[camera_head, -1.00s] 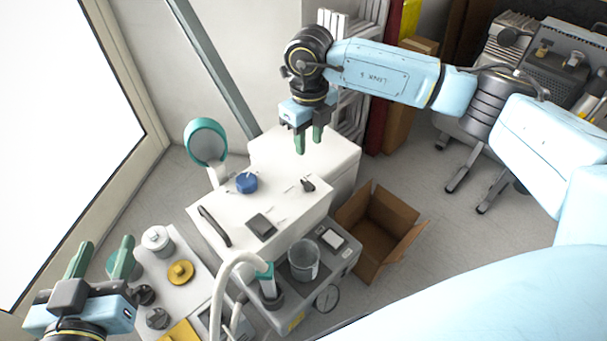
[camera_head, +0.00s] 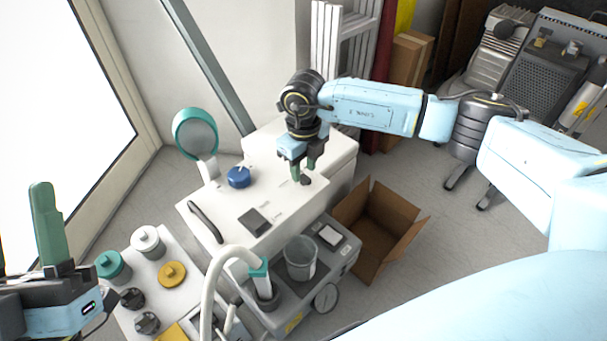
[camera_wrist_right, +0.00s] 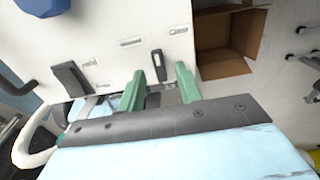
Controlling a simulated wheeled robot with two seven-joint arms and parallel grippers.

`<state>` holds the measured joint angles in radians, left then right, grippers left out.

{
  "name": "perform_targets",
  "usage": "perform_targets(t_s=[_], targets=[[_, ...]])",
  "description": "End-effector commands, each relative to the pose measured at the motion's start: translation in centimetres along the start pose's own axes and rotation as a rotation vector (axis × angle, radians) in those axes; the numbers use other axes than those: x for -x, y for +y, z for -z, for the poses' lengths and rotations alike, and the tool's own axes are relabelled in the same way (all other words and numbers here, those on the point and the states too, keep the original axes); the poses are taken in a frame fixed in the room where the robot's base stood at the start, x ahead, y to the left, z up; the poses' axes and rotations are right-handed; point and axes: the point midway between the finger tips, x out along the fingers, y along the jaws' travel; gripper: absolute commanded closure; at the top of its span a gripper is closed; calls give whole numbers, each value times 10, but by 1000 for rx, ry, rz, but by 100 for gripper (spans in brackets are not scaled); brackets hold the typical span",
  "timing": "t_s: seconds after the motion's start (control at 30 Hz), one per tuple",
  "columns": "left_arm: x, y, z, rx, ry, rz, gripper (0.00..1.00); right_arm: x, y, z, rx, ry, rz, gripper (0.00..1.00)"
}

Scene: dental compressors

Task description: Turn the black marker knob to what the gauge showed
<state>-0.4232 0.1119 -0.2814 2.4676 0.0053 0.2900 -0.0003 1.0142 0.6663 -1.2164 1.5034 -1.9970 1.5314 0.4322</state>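The black marker knob (camera_head: 306,181) is on the white cabinet top (camera_head: 272,190), near its right edge. In the right wrist view the knob (camera_wrist_right: 157,63) is a dark elongated piece with a light mark, in line with the gap between the fingertips. My right gripper (camera_head: 303,172) is open, pointing down right at the knob; contact cannot be told. It shows in the wrist view (camera_wrist_right: 159,70) with green fingers apart. A round gauge (camera_head: 326,298) faces out on the lower grey unit; its reading is too small to read. My left gripper (camera_head: 24,225) is at the left edge, partly cut off, empty.
A blue knob (camera_head: 239,177), black handle (camera_head: 206,222) and dark square plate (camera_head: 254,222) are on the cabinet top. A grey cup (camera_head: 300,258) and white hose (camera_head: 212,285) stand in front. An open cardboard box (camera_head: 378,232) is at right. Several knobs sit on the white panel (camera_head: 190,245).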

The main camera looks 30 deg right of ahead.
Motion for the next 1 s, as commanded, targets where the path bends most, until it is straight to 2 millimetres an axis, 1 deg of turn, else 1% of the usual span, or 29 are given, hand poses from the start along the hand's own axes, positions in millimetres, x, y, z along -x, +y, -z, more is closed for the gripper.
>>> perform_targets(t_s=[0.03, 0.2, 0.5, 0.53, 0.7, 0.8, 1.0], targets=[[2, 0, 1, 0, 28, -1, 53, -7, 0, 0, 0, 1, 0, 65], [4, 0, 8, 0, 87, -2, 53, -15, 0, 0, 0, 0, 1, 65], [4, 0, 10, 0, 101, -2, 53, -16, 0, 0, 0, 0, 0, 65], [4, 0, 10, 0, 100, -2, 53, -16, 0, 0, 0, 0, 0, 67], [4, 0, 10, 0, 100, -2, 53, -16, 0, 0, 0, 0, 0, 89], [4, 0, 10, 0, 99, -2, 53, -16, 0, 0, 0, 0, 0, 100], [4, 0, 10, -1, 98, -2, 53, -16, 0, 0, 4, 0, 0, 100]])
